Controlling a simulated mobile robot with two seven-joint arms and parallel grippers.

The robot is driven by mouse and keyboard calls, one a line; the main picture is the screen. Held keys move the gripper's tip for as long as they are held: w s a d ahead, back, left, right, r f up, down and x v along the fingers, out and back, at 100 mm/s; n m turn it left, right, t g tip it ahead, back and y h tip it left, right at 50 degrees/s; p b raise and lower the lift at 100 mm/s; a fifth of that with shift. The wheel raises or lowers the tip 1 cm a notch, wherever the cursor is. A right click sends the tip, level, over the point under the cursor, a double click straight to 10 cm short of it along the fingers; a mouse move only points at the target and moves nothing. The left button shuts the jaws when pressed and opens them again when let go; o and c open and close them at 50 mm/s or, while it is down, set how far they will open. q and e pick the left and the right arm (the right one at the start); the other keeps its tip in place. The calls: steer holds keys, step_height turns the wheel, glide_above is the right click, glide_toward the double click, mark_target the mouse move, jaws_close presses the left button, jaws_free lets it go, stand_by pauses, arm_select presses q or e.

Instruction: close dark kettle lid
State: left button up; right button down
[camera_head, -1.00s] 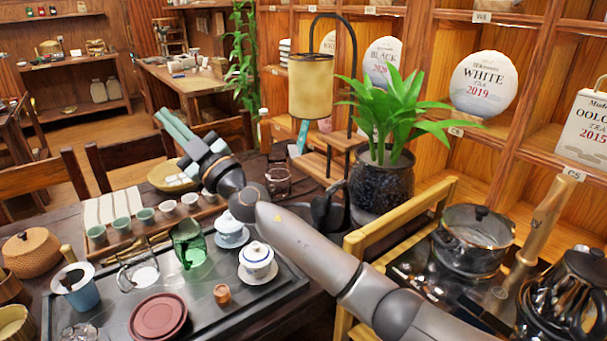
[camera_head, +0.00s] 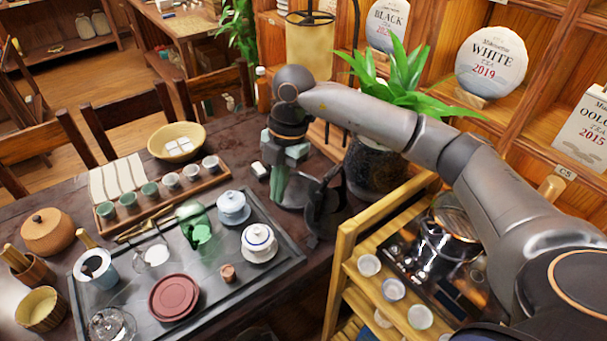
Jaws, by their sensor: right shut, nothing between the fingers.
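A dark kettle (camera_head: 322,212) stands on the dark table, right of the tea tray, in front of the plant pot. Its upper part rises as a dark upright piece; I cannot tell clearly whether that is a raised lid or the handle. My right gripper (camera_head: 277,195) points down just left of the kettle. Its pale green fingers are shut and empty. I cannot tell whether they touch the kettle. My left gripper is not in view.
The tea tray (camera_head: 285,270) holds white lidded cups (camera_head: 258,240) and a red plate (camera_head: 172,297). A lantern (camera_head: 309,45) stands behind.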

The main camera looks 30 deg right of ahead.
mark_target(313, 192)
steer(key=w+d+r+m+h, duration=0.1)
steer(key=w+d+r+h, duration=0.1)
steer(key=d, duration=0.3)
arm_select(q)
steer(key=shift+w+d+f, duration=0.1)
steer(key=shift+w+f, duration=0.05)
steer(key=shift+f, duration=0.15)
arm_select(e)
steer(key=shift+m+h, duration=0.3)
steer(key=d+f, duration=0.1)
steer(key=f, duration=0.2)
steer(key=d+f, duration=0.2)
steer(key=f, duration=0.2)
steer(key=d+f, duration=0.1)
steer(key=f, duration=0.2)
steer(key=shift+w+d+f, duration=0.1)
steer(key=shift+d+f, duration=0.15)
steer(key=shift+d, duration=0.05)
steer(key=shift+w, duration=0.1)
